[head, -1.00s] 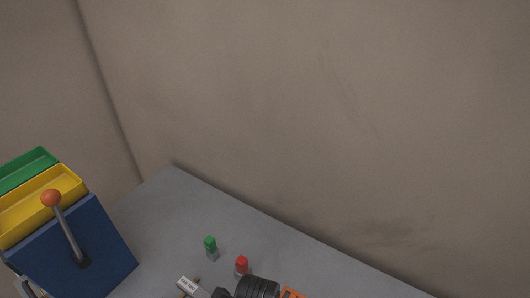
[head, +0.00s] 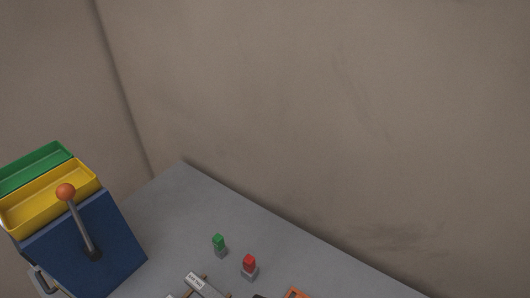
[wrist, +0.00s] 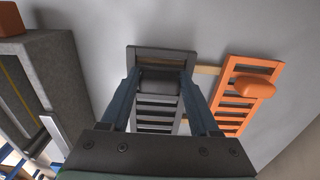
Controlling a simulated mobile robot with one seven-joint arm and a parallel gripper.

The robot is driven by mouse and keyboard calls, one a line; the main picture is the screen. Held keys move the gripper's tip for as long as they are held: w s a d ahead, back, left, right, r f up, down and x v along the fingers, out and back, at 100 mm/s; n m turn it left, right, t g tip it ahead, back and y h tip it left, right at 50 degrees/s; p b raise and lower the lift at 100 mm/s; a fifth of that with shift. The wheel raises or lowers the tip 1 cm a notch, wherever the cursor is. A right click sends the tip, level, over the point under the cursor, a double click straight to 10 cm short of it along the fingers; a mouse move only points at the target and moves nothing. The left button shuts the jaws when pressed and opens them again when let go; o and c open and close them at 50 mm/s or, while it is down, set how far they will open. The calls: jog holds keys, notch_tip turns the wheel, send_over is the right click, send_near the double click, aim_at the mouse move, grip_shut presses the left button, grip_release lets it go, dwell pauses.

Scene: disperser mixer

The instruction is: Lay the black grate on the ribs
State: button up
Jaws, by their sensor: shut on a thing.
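In the wrist view the black grate (wrist: 156,55) is between my gripper's fingers, its slats running below. My gripper (wrist: 160,80) is shut on the dark block-shaped handle in the grate's middle. A light wooden bar (wrist: 207,70) runs between the grate and an orange grate (wrist: 232,97) on the right; whether the black grate touches it, I cannot tell. The ribs are not clearly seen. In the head view my gripper and most of the grate are out of frame.
The orange grate has an orange handle (wrist: 254,87). A grey block-like housing (wrist: 52,70) stands left in the wrist view. In the head view are a blue box with a lever (head: 80,220), yellow bin (head: 50,200), green button (head: 218,241) and red button (head: 249,262).

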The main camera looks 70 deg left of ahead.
jog(key=shift+f, duration=0.45)
jog(key=o, duration=1.4)
jog(key=shift+c, duration=0.2)
jog(key=shift+r, duration=0.1)
